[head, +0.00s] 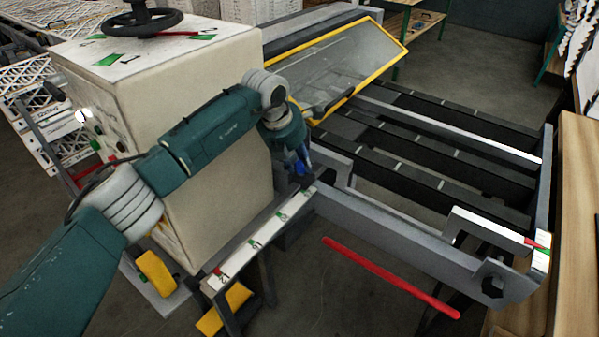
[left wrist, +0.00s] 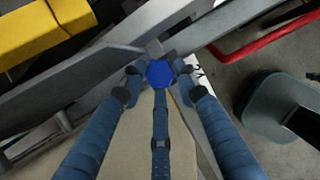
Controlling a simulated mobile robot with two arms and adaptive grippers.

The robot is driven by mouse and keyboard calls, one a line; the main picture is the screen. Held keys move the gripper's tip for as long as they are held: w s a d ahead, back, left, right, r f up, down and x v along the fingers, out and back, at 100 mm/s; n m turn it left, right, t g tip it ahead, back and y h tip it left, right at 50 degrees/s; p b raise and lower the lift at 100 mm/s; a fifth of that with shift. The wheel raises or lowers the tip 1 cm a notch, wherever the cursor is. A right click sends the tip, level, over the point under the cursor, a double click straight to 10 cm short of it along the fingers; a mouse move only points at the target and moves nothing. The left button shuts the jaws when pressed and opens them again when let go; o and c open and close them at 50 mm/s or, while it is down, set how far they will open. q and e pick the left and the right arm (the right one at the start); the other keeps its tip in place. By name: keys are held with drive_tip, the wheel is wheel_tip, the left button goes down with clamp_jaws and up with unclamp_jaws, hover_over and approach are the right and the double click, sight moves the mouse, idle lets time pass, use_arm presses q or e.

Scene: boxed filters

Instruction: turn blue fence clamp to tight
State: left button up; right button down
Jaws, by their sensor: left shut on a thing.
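The blue fence clamp (left wrist: 160,73) is a blue knob with a flat, many-sided face, seen in the left wrist view. My left gripper (left wrist: 161,82) is shut on it, with blue fingers at its left and right sides and another finger below it. In the head view my left gripper (head: 302,166) reaches down beside the cream cabinet, at the near rail. There the clamp is mostly hidden by the gripper, and I cannot read its tight or loose setting. My right gripper is not in view.
The cream cabinet (head: 215,140) with a black handwheel (head: 125,23) stands behind my left arm. A yellow-framed clear guard (head: 340,72) is above the dark slatted bed (head: 440,150). A red bar (head: 390,278) crosses in front. A wooden surface (head: 572,190) is at right.

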use_arm(q)
drive_tip(key=shift+s+a+f+m+g+h+b, duration=0.15)
drive_tip(key=shift+f+m+g+b, duration=0.15)
drive_tip(key=shift+m+b, duration=0.25)
drive_tip(key=shift+s+f+m+g+h+b, duration=0.1)
drive_tip(key=shift+f+m+g+h+b, duration=0.15)
drive_tip(key=shift+m, duration=0.4)
drive_tip(key=shift+w+r+m+g+b, duration=0.1)
drive_tip(key=shift+m+g+b, duration=0.15)
drive_tip(key=shift+m+b, duration=0.5)
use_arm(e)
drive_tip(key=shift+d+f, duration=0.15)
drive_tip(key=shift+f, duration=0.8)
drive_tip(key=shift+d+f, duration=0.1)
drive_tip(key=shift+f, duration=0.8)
use_arm(q)
drive_tip(key=shift+a+m, duration=0.1)
drive_tip(key=shift+m, duration=0.25)
drive_tip(key=o, duration=1)
drive_tip(key=shift+r, duration=0.1)
drive_tip(key=shift+o, duration=0.5)
drive_tip(key=shift+a+r, duration=0.1)
drive_tip(key=shift+r, duration=0.05)
drive_tip(key=shift+r, duration=0.25)
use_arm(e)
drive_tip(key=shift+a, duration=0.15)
